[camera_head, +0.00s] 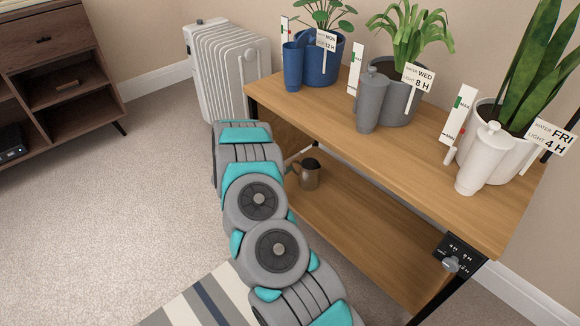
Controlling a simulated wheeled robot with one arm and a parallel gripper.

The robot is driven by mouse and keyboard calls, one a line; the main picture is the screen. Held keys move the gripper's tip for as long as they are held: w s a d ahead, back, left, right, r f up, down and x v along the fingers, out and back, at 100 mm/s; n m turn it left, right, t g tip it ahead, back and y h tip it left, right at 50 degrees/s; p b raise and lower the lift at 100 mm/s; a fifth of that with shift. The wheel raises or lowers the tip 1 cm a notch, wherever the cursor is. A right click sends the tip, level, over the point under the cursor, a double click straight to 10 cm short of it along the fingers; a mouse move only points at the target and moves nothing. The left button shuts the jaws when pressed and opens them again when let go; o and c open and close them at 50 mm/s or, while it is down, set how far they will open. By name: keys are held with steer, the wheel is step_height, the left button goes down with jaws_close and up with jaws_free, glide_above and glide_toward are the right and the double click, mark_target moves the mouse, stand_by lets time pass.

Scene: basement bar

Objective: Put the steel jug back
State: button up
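The steel jug (308,176), a small dull grey-brown metal vessel, stands upright on the lower wooden shelf (345,225) of the plant stand, towards its left end. A handle or spout juts out at its upper left. My arm runs up the middle of the view, left of the jug and in front of the shelf's left end. My gripper does not show; the arm's far end is near the stand's left end. I cannot see whether the gripper touches anything.
The upper shelf (355,143) holds blue (320,68), grey (400,100) and white (497,115) potted plants with matching tall vessels, cards and gauges. A white radiator (225,75) stands behind the stand's left end. A dark cabinet (55,75) is far left.

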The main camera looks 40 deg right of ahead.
steer(key=w+a+r+n+t+y, duration=0.1)
steer(key=w+a+r+y, duration=0.25)
steer(key=a, duration=0.35)
steer(key=w+a+r+n+t+y, duration=0.1)
steer(key=w+a+r+t+y, duration=0.1)
steer(key=a+r, duration=0.35)
steer(key=w+a+r+n+t+y, duration=0.1)
steer(key=w+a+r+y, duration=0.15)
steer(key=a, duration=0.55)
steer(key=s+a+r+n+g+y, duration=0.1)
steer(key=s+a+r+n+y, duration=0.15)
steer(key=s+a+r, duration=0.4)
steer(key=s+a+r+n+y, duration=0.2)
steer(key=a+r+y, duration=0.2)
steer(key=a, duration=0.6)
steer(key=s+a+r+n+g+y, duration=0.1)
steer(key=s+a+r+g, duration=0.15)
steer(key=s, duration=0.55)
steer(key=s+a+r+n+g, duration=0.2)
steer(key=s+r, duration=0.1)
steer(key=s, duration=0.5)
steer(key=s+d+r+g+h, duration=0.1)
steer(key=s+d, duration=0.3)
steer(key=s, duration=0.9)
steer(key=s+d+r+g+h, duration=0.1)
steer(key=s+d+g+h, duration=0.1)
steer(key=s, duration=1.2)
steer(key=shift+s+d+r+n+g, duration=0.2)
steer(key=shift+d+r+n+g, duration=0.15)
steer(key=shift+d+g, duration=0.6)
